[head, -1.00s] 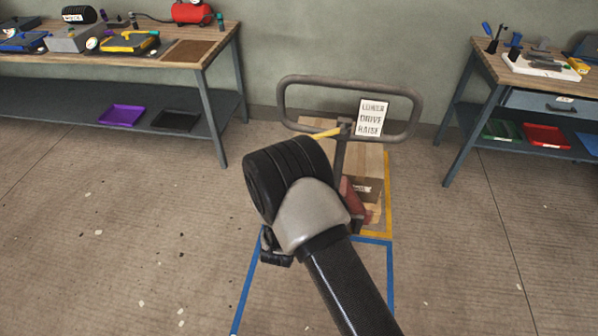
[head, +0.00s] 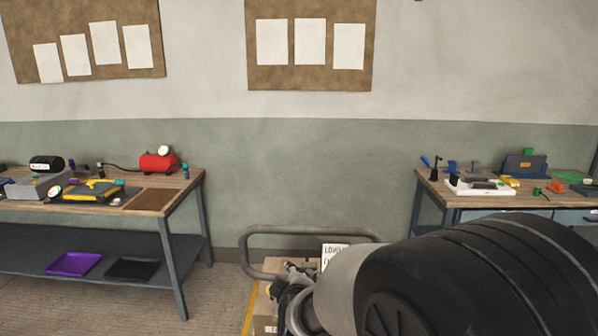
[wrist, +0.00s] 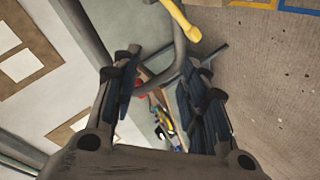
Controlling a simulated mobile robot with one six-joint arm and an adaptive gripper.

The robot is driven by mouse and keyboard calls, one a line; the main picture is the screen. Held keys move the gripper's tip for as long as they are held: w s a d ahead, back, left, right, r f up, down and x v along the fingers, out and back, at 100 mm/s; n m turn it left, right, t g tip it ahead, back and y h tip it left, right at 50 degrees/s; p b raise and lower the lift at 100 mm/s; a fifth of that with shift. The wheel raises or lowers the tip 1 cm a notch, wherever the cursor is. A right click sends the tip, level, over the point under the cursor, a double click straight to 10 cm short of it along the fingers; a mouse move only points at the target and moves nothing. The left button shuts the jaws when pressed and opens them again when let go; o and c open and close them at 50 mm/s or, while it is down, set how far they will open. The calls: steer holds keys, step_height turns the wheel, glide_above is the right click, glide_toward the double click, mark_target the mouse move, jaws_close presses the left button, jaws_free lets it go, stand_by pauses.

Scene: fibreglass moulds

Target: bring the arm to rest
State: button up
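My arm (head: 450,285) reaches in from the lower right of the head view, its large black joint close to the camera. My gripper (head: 290,285) shows small and dark beyond it, in front of the pallet truck's handle, partly hidden by my arm. In the wrist view my gripper (wrist: 162,75) has its two dark fingers spread apart with nothing held between them. The grey handle bar (wrist: 180,60) of the truck shows beyond the fingers; I cannot tell how near it is.
The pallet truck's looped handle (head: 310,232) stands by the wall, with a sign (head: 333,253). A workbench (head: 185,190) with tools is at left, another (head: 430,188) at right. Pinboards (head: 310,78) hang on the wall. Bare floor (head: 215,300) lies beside the left bench.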

steer(key=s+d+r+m+g, duration=0.2)
steer(key=s+d+r+m, duration=0.15)
steer(key=s, duration=0.35)
steer(key=s+d+r+m+g, duration=0.1)
steer(key=s+d+r+m, duration=0.15)
steer(key=s+d, duration=0.4)
steer(key=s+d+m+g+h, duration=0.1)
steer(key=s+d+m+g, duration=0.1)
steer(key=s, duration=0.8)
steer(key=s+d+m+g+h, duration=0.1)
steer(key=s+d+m, duration=0.3)
steer(key=s, duration=0.7)
steer(key=shift+s+d+f+m+g, duration=0.15)
steer(key=shift+s+d+m+g, duration=0.2)
steer(key=shift+g, duration=0.35)
